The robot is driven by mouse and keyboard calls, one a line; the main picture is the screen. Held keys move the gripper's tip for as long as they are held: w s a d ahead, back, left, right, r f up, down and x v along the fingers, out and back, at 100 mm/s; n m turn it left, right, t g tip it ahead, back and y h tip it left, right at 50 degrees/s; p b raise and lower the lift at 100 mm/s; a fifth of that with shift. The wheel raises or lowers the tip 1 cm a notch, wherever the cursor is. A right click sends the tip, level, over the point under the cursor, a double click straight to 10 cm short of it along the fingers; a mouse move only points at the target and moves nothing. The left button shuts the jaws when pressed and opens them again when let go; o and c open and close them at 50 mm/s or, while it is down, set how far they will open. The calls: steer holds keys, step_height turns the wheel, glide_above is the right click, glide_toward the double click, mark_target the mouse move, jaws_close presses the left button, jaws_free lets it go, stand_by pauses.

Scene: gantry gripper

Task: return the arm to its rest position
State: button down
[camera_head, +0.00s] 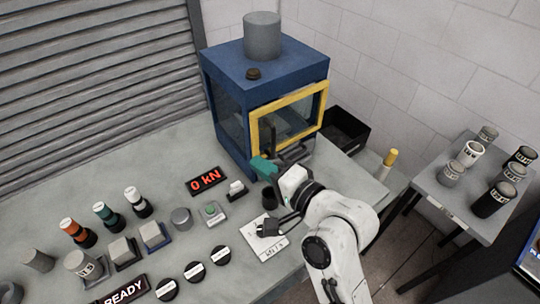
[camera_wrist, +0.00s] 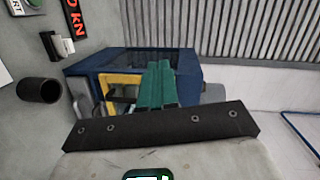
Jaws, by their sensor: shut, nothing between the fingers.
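My gripper (camera_head: 262,165) is at the end of my white arm, above the grey bench, in front of the blue machine (camera_head: 228,95) with the yellow-framed door (camera_head: 255,130). Its teal fingers are close together and nothing shows between them. In the wrist view the green fingers (camera_wrist: 156,84) lie side by side, with the blue machine (camera_wrist: 85,68) behind them. My arm reaches in from the lower right of the head view and bends above the bench's right part. My gripper hides part of the machine's lower front.
A dark cup (camera_head: 269,199) stands below my gripper; a white card (camera_head: 262,240) lies nearer. Buttons, blocks and capped cylinders fill the bench's left. A side table (camera_head: 460,195) with several cylinders stands right, beyond a floor gap.

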steer(key=shift+s+a+r, duration=0.1)
steer(key=shift+s+a, duration=0.25)
steer(key=shift+s, duration=0.4)
steer(key=s+d+f+n+g+h, duration=0.2)
steer(key=s+d+f+g+h, duration=0.15)
steer(key=s+d+f, duration=0.4)
steer(key=s+d+f+n+g+h, duration=0.2)
steer(key=s+d+f+h, duration=0.25)
steer(key=d+f, duration=0.45)
steer(key=s+d+f+n+g+h, duration=0.1)
steer(key=s+d+f+g, duration=0.1)
steer(key=s+d, duration=0.3)
steer(key=s+d+f+n+g+h+b, duration=0.1)
steer(key=s+d, duration=0.5)
steer(key=s, duration=0.6)
step_height(320, 180, down, 3)
steer(key=n+g+h, duration=0.1)
steer(key=g, duration=0.1)
steer(key=shift+s+g, duration=0.15)
steer(key=shift+g, duration=0.2)
